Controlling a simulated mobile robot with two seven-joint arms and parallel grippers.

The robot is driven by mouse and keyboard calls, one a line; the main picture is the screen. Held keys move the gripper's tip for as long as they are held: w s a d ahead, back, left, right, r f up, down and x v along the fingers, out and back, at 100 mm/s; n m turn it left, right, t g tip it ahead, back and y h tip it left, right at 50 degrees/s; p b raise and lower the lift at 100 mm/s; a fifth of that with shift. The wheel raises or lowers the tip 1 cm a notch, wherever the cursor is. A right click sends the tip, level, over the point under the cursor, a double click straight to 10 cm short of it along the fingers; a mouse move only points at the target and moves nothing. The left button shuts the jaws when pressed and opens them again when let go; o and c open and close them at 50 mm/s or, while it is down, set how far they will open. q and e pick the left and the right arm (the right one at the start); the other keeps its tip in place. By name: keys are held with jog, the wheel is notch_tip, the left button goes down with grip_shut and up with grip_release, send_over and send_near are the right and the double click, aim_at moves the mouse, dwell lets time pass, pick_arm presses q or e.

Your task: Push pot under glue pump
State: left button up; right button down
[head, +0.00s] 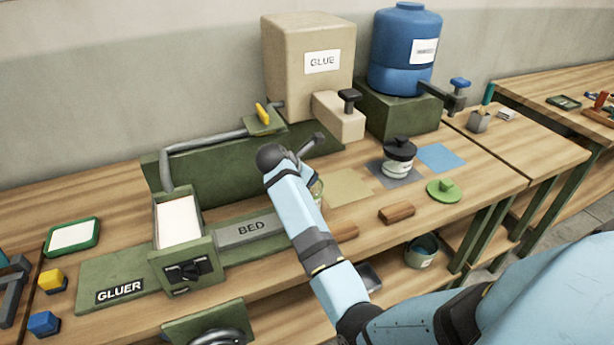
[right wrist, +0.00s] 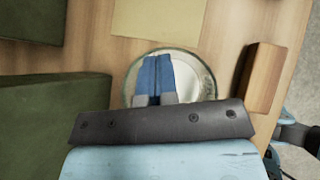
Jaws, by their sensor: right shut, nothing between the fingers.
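The pot (right wrist: 197,72) is a round open vessel with pale contents and a greenish glassy rim. It stands on the wooden table, and a sliver of it (head: 317,190) shows behind my right arm in the head view. The blue fingers of my right gripper (right wrist: 158,58) are shut and empty, overlapping the pot's opening in the right wrist view; whether they touch it I cannot tell. My arm hides the fingers in the head view. The glue pump is a beige box (head: 305,60) labelled GLUE, with a black knob (head: 349,95). My left gripper is not in view.
A yellowish mat (head: 348,187) lies right of the pot. Wooden blocks (head: 397,213) lie along the front. A black-topped jar (head: 398,160), green lid (head: 443,190) and blue dispenser (head: 404,50) are farther right. The green gluer (head: 120,290) and its BED plate (head: 245,231) are left.

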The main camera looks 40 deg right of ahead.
dwell(0.3)
jog(key=d+b, duration=0.3)
jog(key=shift+w+d, duration=0.1)
jog(key=shift+d, duration=0.3)
jog(key=shift+r, duration=0.1)
